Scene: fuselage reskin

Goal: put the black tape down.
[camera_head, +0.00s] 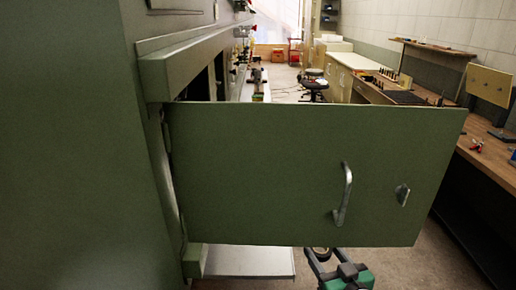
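I cannot make out any black tape in the head view. A dark gripper with a green part (322,258), which I take to be my right one, shows at the bottom, just below the lower edge of the open green door (260,175). Its fingers look spread, with a small pale patch between them. Their tips meet the door's edge in the picture, so I cannot tell whether they hold anything. My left gripper is not in view.
The green door, with a metal handle (343,195) and a latch (402,194), fills the middle and hides much behind it. A green cabinet wall (70,150) stands at left. A wooden workbench (490,160) runs along the right. A stool (313,84) stands farther back.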

